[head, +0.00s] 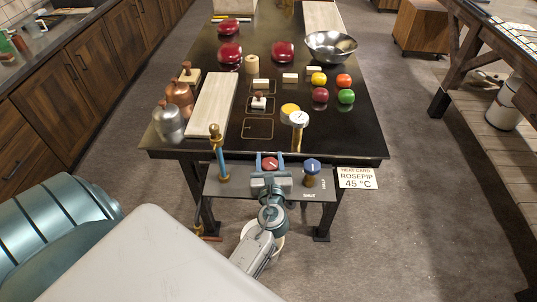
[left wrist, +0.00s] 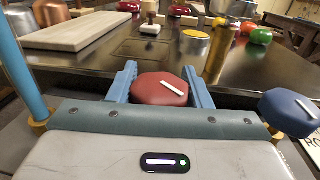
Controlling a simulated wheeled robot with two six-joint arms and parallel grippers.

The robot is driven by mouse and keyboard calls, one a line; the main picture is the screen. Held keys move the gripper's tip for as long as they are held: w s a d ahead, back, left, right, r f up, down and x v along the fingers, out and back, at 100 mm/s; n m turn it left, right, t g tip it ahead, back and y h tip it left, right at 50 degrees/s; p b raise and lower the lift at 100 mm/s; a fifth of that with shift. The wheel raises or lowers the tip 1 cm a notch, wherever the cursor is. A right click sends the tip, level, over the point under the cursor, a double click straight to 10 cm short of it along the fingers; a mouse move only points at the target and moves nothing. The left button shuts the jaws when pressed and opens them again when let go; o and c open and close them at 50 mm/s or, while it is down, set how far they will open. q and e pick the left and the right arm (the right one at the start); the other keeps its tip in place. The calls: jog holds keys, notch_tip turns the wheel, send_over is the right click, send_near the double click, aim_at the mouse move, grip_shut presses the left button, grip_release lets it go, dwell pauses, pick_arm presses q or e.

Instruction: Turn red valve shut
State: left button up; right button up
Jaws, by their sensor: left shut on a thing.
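The red valve (head: 270,163) is a rounded, faceted knob with a white mark on its top, on the grey panel (head: 237,190) at the table's front edge. In the left wrist view the red valve (left wrist: 160,89) sits between the two blue fingers of my left gripper (left wrist: 160,92), its white mark pointing slantwise. My left gripper (head: 270,174) is shut on the red valve. The valve's lower part and stem are hidden. My right gripper is in neither view.
A blue valve (head: 312,165) stands close on the right, beside "SHUT" lettering. A blue pipe with a brass top (head: 216,143) rises on the left. A gauge (head: 298,119) stands behind. A sign (head: 357,178) reads 45 °C.

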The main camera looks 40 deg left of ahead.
pick_arm(q)
jog(key=m+t+h+p, duration=0.1)
jog(key=m+t+h, duration=0.1)
jog(key=m+h, duration=0.1)
jog(key=shift+w+r+h+p, duration=0.1)
jog(key=shift+r+h+p, duration=0.05)
jog(key=shift+h+p, duration=0.25)
jog(key=m+h, duration=0.1)
jog(key=t+h, duration=0.1)
jog(key=m+h, duration=0.1)
jog(key=h, duration=0.1)
jog(key=shift+w+d+m, duration=0.1)
jog(key=shift+d+m, duration=0.15)
jog(key=shift+m, duration=0.05)
jog(key=h, duration=0.1)
jog(key=m+h, duration=0.2)
jog(key=shift+d+f+t+h, duration=0.2)
jog(key=shift+f+t+h, duration=0.05)
jog(key=shift+t+h, duration=0.05)
jog(key=shift+d+m+h+b, duration=0.2)
jog(key=shift+m+h+b, duration=1)
jog(key=shift+h, duration=0.7)
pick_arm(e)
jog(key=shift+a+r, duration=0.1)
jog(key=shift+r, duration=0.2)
pick_arm(q)
jog(key=shift+r, duration=0.1)
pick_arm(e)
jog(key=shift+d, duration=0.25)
